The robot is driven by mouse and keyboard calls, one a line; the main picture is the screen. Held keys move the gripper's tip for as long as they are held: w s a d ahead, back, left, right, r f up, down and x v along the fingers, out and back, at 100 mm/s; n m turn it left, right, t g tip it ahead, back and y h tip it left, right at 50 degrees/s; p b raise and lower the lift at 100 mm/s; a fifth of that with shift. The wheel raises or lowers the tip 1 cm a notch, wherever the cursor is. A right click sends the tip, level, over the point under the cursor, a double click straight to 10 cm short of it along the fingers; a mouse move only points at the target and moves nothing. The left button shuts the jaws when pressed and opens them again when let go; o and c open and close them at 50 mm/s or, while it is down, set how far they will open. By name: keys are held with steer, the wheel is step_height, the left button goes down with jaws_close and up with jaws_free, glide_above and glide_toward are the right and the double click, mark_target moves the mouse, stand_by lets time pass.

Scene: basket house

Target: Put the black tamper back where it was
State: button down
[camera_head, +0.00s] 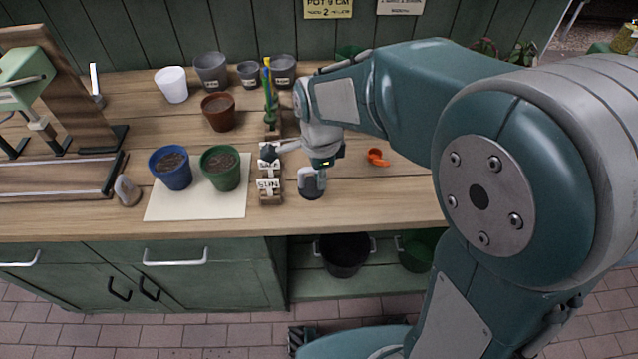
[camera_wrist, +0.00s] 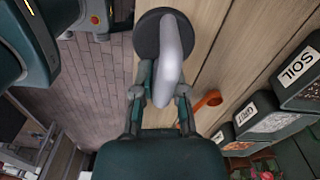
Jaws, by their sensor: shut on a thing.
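The tamper has a dark round base (camera_wrist: 149,35) and a pale grey handle (camera_wrist: 173,55). My gripper (camera_wrist: 161,95) is shut on the handle in the wrist view. In the head view the tamper (camera_head: 312,188) is below my gripper, at the worktop's front part, just right of the labelled wooden rack (camera_head: 270,198). Its dark base is over the wood; I cannot tell whether it touches. My fingers are small and partly hidden in the head view.
An orange scoop (camera_head: 376,157) lies to the right. A blue pot (camera_head: 171,168) and a green pot (camera_head: 221,168) with soil stand on a pale sheet (camera_head: 195,207). Several pots stand behind. A grey-handled tool (camera_head: 127,190) lies left of the sheet. Labelled bins (camera_wrist: 295,82) show in the wrist view.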

steer(key=w+f, duration=0.2)
steer(key=f, duration=0.1)
steer(key=w+f, duration=0.1)
steer(key=shift+w+d+f, duration=0.15)
steer(key=shift+d, duration=0.1)
steer(key=shift+w+a+f, duration=0.15)
steer(key=shift+w+f, duration=0.2)
steer(key=shift+f, duration=0.05)
steer(key=shift+w+f, duration=0.2)
steer(key=shift+f, duration=1.55)
steer(key=shift+f, duration=0.1)
steer(key=c, duration=0.7)
jaws_free()
step_height(320, 180, up, 12)
steer(key=f, duration=0.1)
steer(key=s+d+r+n+t, duration=0.2)
steer(key=s+d+r+n, duration=0.1)
steer(key=s+n, duration=0.2)
steer(key=s+d+r+n+t, duration=0.1)
steer(key=s+d+r+n, duration=0.2)
steer(key=s, duration=0.4)
steer(key=s+d+r+n+t, duration=0.2)
steer(key=s+d+r+n, duration=0.1)
steer(key=s+d+n, duration=0.2)
steer(key=shift+s+r+n+t, duration=0.2)
steer(key=shift+s+n+t, duration=0.1)
steer(key=shift+s+n, duration=1)
